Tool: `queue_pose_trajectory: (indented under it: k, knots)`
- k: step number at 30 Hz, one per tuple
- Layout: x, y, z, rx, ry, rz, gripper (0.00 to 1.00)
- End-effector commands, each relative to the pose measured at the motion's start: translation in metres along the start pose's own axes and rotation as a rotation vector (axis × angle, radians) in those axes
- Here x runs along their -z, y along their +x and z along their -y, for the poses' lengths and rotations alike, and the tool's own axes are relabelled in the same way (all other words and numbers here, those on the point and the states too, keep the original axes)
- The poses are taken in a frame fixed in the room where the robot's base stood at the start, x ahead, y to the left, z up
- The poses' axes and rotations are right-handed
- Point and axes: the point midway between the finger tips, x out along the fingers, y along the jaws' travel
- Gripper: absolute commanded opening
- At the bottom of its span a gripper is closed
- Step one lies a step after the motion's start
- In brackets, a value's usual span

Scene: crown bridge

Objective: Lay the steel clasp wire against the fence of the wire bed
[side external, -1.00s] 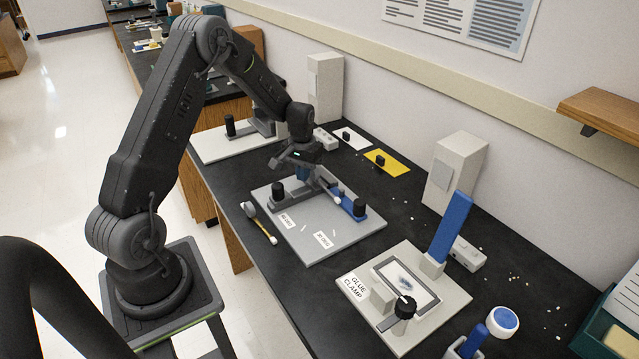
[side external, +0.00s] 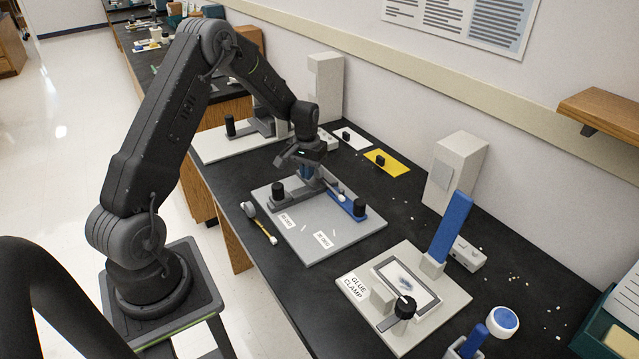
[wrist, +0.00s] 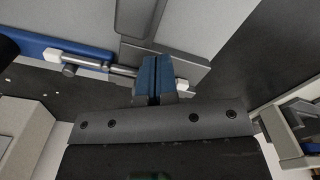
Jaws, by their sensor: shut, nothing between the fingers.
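My gripper (wrist: 154,78) has its blue fingers shut and empty in the wrist view. In the side view the gripper (side external: 306,172) is low over the far edge of the grey jig plate (side external: 312,245). A steel-coloured rod (wrist: 98,64) lies beside the fingers in the wrist view, along a blue bar (wrist: 30,45), with a white block at its left. I cannot tell whether this rod is the clasp wire. Another white block (wrist: 181,84) shows just right of the fingers. The blue bar (side external: 345,203) ends by a black knob (side external: 359,207). The fence contact is hidden by my gripper.
A second black knob (side external: 278,191) stands on the plate's left. A brush-like tool (side external: 260,224) lies at its left edge. The glue clamp (side external: 405,295) stands to the right. A yellow mat (side external: 387,164) lies behind. The plate's front is mostly clear.

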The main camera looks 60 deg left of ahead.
Motion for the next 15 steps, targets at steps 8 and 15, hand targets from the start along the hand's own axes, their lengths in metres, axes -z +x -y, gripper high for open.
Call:
queue_pose_trajectory:
  k: [8, 15]
  knots:
    - [-0.007, -0.002, 0.005, 0.0, -0.001, -0.002, 0.0]
    - [-0.007, -0.018, 0.005, 0.0, -0.001, -0.003, 0.0]
